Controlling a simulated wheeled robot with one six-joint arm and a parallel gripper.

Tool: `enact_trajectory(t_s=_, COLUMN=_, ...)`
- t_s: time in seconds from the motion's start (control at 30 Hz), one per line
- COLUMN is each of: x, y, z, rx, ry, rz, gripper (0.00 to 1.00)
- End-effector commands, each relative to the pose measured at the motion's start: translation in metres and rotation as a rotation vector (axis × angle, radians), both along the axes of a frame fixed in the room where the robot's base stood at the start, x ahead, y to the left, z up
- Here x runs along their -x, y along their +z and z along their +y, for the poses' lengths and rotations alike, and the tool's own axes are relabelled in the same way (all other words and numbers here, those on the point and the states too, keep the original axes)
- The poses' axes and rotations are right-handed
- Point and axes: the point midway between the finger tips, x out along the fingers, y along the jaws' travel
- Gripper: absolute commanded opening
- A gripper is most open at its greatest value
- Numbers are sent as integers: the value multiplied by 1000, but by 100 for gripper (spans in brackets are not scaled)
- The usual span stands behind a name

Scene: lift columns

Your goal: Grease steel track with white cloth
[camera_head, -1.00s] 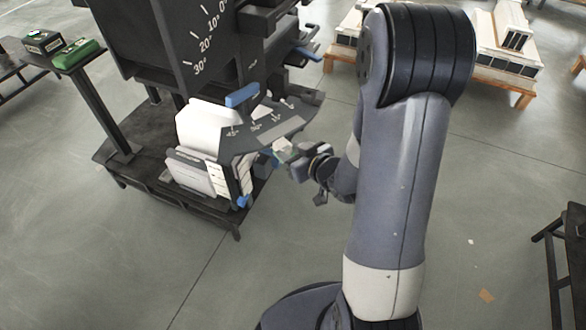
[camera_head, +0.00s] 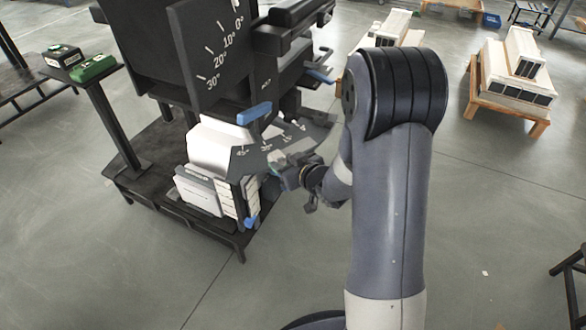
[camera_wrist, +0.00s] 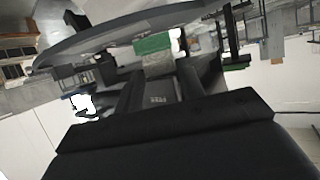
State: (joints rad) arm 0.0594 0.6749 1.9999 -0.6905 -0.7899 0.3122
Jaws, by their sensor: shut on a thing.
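My gripper (camera_head: 287,171) is beside the front right edge of a dark grey curved plate (camera_head: 283,143) with angle marks on a machine. In the wrist view, my two fingers (camera_wrist: 158,85) are shut on a small piece with a green upper face and a pale grey lower face (camera_wrist: 154,62). I cannot tell whether this piece is the white cloth. The plate's curved edge (camera_wrist: 105,32) passes close beyond the fingers in the wrist view; contact is unclear. I cannot make out the steel track for sure.
Green and black cases (camera_head: 93,68) rest on a stand at left. Pallets (camera_head: 510,85) stand behind. Floor is clear in front.

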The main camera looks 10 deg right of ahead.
Motion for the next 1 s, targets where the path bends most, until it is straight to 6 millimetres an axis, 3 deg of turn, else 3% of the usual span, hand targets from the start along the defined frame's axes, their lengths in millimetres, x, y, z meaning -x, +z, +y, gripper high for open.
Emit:
enact_trajectory(t_s=0.5, x=-48, y=-19, z=24, rx=0, ry=1, rz=0, gripper=19)
enact_trajectory(t_s=1.0, x=-56, y=-21, z=27, rx=-1, ry=0, rz=0, gripper=19)
